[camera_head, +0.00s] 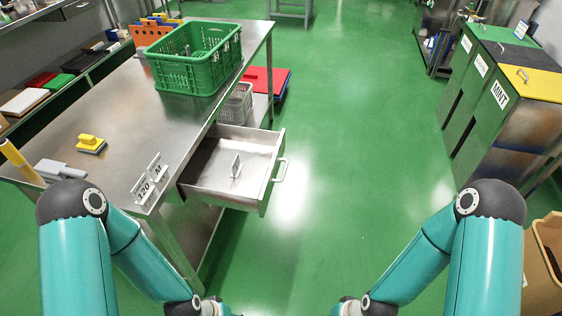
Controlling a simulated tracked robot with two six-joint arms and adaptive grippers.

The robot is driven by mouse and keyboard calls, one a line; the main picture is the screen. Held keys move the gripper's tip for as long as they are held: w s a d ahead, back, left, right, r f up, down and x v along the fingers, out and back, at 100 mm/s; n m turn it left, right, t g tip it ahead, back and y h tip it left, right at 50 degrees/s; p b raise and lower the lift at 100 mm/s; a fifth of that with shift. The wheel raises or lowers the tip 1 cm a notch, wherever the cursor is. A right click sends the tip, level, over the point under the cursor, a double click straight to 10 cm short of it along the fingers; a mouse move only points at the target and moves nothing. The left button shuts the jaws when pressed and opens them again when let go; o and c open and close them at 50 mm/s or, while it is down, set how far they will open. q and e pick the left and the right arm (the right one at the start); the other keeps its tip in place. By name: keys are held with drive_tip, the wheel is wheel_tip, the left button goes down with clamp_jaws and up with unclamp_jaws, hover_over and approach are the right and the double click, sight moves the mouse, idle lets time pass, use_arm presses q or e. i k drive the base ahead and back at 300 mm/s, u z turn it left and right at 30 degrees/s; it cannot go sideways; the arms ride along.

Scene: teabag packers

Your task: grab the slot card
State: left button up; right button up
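Two small white cards with black marks, apparently "120" and less clear characters, stand upright at the front corner of the steel table: a nearer card (143,191) and a farther card (158,168). Another small upright white card or plate (235,166) stands in the open drawer (206,185). I cannot tell which of these is the slot card. My two arms come in from the lower left and lower right and run down to the bottom edge. Both grippers are out of the picture, below it.
The steel table (125,122) bears a green crate (187,76), a yellow brush (90,145) and a grey-white tool (60,170). The drawer with its handle (280,171) juts out to the right. Bins (485,115) stand at right. The green floor between is clear.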

sight(237, 167)
drive_tip(key=z, duration=0.85)
drive_tip(key=i, duration=0.15)
drive_tip(key=u, duration=2.9)
drive_tip(key=k, duration=1.65)
drive_tip(key=z, duration=1.15)
drive_tip(key=i, duration=0.65)
drive_tip(key=u, duration=0.2)
